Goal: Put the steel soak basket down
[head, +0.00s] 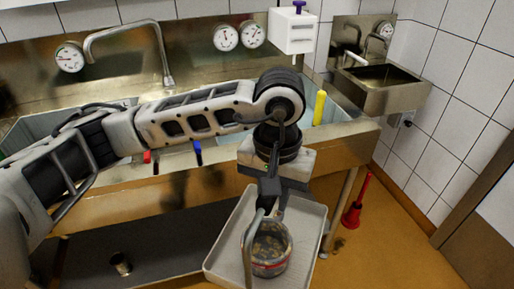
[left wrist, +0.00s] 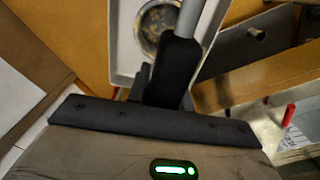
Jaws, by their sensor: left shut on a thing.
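The steel soak basket (head: 268,262) is a round metal pot with a red band and a tall bent rod handle (head: 248,245). It hangs over or stands within the outline of a pale grey tray (head: 222,249); I cannot tell whether its base touches the tray. My left gripper (head: 270,194) points down above the basket and is shut on its handle. In the left wrist view the dark fingers (left wrist: 172,75) close at the grey rod, with the basket (left wrist: 148,25) and tray (left wrist: 123,58) beyond. My right gripper is not in view.
A steel sink bench (head: 215,180) with a tap (head: 160,45) stands behind the tray. A small cup (head: 120,263) is on the dark lower shelf at left.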

